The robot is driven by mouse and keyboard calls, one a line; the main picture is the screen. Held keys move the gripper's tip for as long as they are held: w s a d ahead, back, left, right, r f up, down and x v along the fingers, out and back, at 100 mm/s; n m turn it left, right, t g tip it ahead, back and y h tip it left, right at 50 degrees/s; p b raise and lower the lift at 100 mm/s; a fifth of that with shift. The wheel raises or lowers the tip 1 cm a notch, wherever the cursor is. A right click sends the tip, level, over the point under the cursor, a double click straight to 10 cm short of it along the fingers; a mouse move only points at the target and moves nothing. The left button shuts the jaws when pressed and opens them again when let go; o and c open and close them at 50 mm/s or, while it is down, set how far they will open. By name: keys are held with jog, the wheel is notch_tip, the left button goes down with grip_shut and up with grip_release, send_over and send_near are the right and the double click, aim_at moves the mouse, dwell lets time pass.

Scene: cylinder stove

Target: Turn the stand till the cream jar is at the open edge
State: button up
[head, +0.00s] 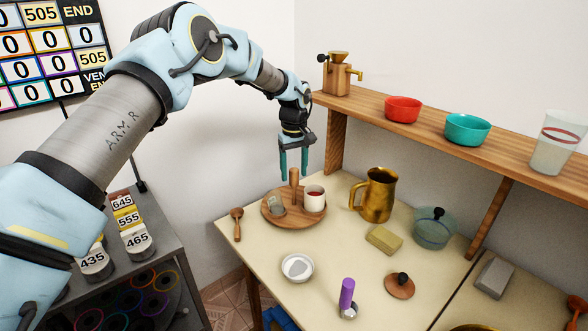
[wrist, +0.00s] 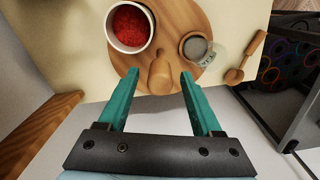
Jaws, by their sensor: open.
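My gripper (head: 294,175) is open and points down over the stand. In the wrist view the peg (wrist: 160,76) shows between the fingertips. I cannot tell whether either finger touches it.
A wooden spoon (head: 237,224) lies left of the stand, and a white bowl (head: 297,267) is in front. A brass mug (head: 376,194) and a yellowish block (head: 384,240) stand to the right. A shelf (head: 360,107) runs along the wall behind.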

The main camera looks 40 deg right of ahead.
grip_shut()
dwell(0.4)
dwell(0.9)
